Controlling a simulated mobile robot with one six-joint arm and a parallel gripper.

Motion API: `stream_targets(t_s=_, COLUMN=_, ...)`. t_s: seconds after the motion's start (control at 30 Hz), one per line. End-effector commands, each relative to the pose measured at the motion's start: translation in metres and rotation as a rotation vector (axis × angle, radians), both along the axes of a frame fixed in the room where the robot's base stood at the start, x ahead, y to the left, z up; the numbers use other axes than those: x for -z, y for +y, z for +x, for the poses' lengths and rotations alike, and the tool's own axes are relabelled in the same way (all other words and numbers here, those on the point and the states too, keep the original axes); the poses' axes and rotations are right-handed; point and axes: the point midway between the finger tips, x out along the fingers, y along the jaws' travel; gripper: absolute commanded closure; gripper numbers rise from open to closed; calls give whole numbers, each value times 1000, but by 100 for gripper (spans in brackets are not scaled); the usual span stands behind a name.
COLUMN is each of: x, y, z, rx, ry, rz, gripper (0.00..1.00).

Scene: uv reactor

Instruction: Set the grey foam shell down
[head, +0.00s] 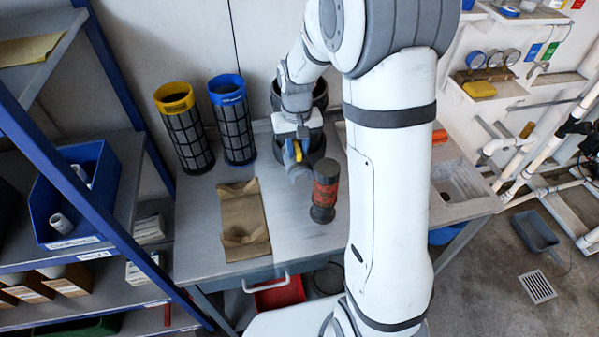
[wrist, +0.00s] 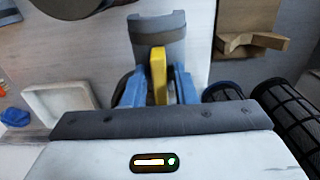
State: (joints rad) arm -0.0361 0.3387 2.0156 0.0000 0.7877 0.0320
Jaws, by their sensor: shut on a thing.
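The grey foam shell (wrist: 158,30) is a curved grey piece with a yellow tab (wrist: 158,75). In the wrist view it extends out beyond the blue fingers of my gripper (wrist: 158,92), which are shut on the yellow tab. In the head view my gripper (head: 297,152) is over the back of the grey worktable (head: 290,235), with the shell (head: 299,172) below it, left of a black and red cylinder (head: 325,190). I cannot tell whether the shell touches the table. My gripper partly hides the shell in the head view.
A brown folded cradle (head: 245,212) lies on the table, left of my gripper. Yellow-topped (head: 184,128) and blue-topped (head: 233,120) mesh cylinders stand behind it. A large dark cylinder (head: 318,95) is behind my gripper. The front middle of the table is clear. A blue-framed shelf (head: 60,160) borders the left.

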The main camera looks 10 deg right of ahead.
Motion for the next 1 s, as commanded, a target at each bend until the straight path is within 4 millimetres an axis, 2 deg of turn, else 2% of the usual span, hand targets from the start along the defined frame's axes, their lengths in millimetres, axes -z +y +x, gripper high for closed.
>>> stream_targets(t_s=0.03, x=15, y=0, z=-1, rx=0, ry=7, rz=0, gripper=100)
stream_targets(t_s=0.1, x=32, y=0, z=-1, rx=0, ry=6, rz=0, gripper=100)
stream_targets(t_s=0.3, x=66, y=0, z=0, rx=1, ry=2, rz=0, gripper=100)
stream_targets(t_s=0.47, x=75, y=-1, z=0, rx=1, ry=0, rz=0, gripper=100)
stream_targets(t_s=0.73, x=108, y=-1, z=0, rx=2, ry=2, rz=0, gripper=100)
stream_targets(t_s=1.0, x=110, y=-1, z=0, rx=2, ry=-1, rz=0, gripper=100)
